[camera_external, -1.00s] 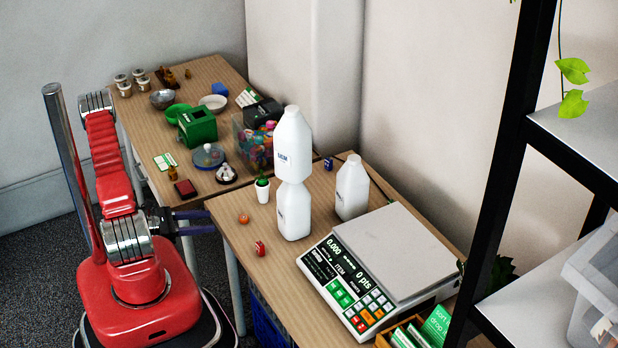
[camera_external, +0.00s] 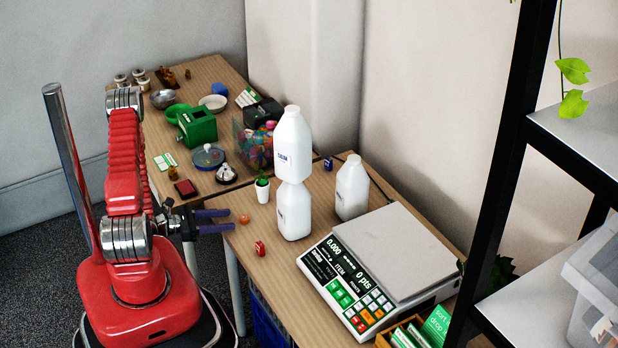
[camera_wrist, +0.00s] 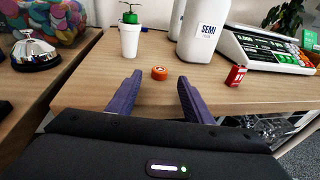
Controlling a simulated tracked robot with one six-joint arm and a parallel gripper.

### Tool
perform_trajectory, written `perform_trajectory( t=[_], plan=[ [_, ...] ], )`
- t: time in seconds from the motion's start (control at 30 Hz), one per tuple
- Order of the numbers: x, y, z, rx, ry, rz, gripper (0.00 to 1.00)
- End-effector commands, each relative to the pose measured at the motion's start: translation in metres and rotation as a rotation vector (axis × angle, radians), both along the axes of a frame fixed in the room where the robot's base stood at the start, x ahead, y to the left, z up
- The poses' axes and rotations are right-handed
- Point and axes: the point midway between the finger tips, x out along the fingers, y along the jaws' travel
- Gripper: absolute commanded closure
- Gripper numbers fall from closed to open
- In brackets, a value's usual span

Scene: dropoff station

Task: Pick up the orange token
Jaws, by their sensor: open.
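The orange token (camera_external: 244,219) is a small orange disc on the wooden table, near its left edge. In the wrist view the orange token (camera_wrist: 159,73) lies just beyond and between my fingertips. My gripper (camera_external: 232,221) is open, with two purple fingers pointing at the token from the left. In the wrist view my gripper (camera_wrist: 160,80) shows its fingers spread apart, with nothing held between them.
A scale (camera_external: 395,250) fills the table's right. Bare wood surrounds the token.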

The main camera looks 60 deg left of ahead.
Motion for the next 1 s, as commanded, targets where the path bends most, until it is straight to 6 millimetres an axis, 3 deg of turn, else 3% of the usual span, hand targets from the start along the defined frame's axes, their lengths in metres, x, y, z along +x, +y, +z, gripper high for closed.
perform_trajectory(
  t=[0.33, 0.8, 1.0],
  plan=[
    [0.005, -0.001, -0.001, 0.000, 0.000, -0.002, 0.54],
    [0.044, -0.009, -0.007, 0.000, 0.000, -0.003, 0.54],
    [0.050, -0.010, -0.007, 0.000, 0.000, 0.000, 0.54]
  ],
)
